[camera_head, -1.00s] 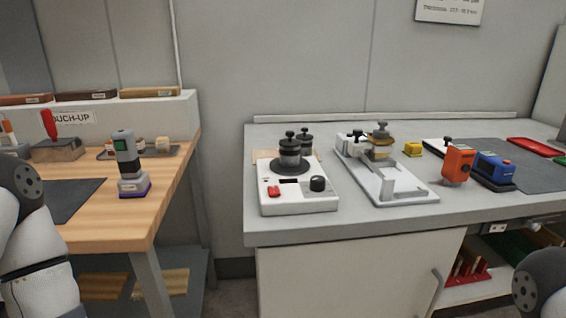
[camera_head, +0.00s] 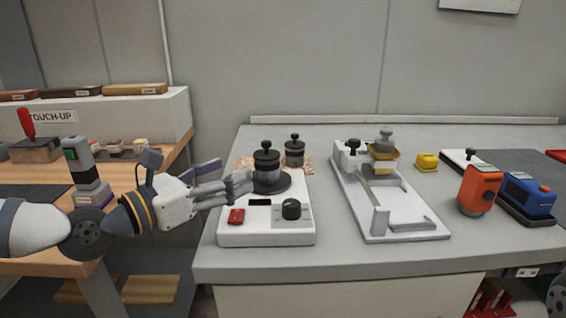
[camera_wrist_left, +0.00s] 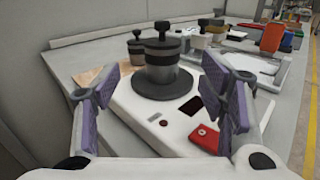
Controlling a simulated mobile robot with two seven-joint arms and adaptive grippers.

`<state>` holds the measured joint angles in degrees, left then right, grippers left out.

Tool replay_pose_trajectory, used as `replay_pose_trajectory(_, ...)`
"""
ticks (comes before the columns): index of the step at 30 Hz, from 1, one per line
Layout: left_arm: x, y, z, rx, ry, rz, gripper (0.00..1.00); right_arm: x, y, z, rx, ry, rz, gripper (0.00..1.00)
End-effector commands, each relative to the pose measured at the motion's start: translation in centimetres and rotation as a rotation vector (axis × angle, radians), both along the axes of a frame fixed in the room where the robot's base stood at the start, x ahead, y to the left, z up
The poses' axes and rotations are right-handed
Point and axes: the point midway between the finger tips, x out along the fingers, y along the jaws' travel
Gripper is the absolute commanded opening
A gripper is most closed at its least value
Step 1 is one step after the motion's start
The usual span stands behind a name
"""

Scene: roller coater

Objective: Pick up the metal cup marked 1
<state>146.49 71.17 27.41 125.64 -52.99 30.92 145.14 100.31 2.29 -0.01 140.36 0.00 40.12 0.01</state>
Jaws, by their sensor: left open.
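A metal cup (camera_head: 267,168) with a black band and a black knobbed lid stands upright on the round dark plate of a white device (camera_head: 265,229). A second, similar cup (camera_head: 294,151) stands behind it on a tan mat. I can read no number on either cup. My left gripper (camera_head: 238,180) is open and empty, just left of the front cup and above the device. In the left wrist view its purple-padded fingers (camera_wrist_left: 160,98) are spread, with the front cup (camera_wrist_left: 162,69) beyond and between them. The second cup (camera_wrist_left: 137,51) shows behind it. My right gripper is out of view.
The white device has a red switch (camera_head: 236,216) and a black knob (camera_head: 291,209) in front. A white stand (camera_head: 390,222) is to its right, then a yellow block (camera_head: 427,162), an orange device (camera_head: 480,190) and a blue one (camera_head: 527,196). A wooden bench (camera_head: 186,152) is at left.

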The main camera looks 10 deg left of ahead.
Motion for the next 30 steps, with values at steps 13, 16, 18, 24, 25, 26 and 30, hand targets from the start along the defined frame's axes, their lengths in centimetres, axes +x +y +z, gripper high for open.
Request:
replay_pose_trajectory(13, 7.0, -4.3, -1.0, 0.007, 0.005, -0.005, 0.65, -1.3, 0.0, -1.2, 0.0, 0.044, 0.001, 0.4)
replay_pose_trajectory(16, 8.6, -5.1, -1.1, 0.005, 0.004, -0.002, 0.65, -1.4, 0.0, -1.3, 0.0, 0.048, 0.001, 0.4)
replay_pose_trajectory(18, 9.3, -5.5, -1.1, 0.003, 0.005, -0.001, 0.65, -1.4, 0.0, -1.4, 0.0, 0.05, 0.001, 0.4)
replay_pose_trajectory(24, 9.5, -5.6, -0.9, 0.0, 0.004, -0.001, 0.65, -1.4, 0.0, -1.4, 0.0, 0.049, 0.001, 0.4)
replay_pose_trajectory(25, 9.5, -5.6, -0.9, 0.0, 0.004, -0.001, 0.65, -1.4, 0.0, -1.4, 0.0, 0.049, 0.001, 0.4)
replay_pose_trajectory(26, 9.5, -5.6, -0.9, 0.0, 0.004, -0.001, 0.6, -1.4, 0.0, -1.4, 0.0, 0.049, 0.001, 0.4)
replay_pose_trajectory(30, 9.5, -5.6, -0.9, 0.001, 0.004, -0.001, 0.28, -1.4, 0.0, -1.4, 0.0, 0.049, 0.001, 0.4)
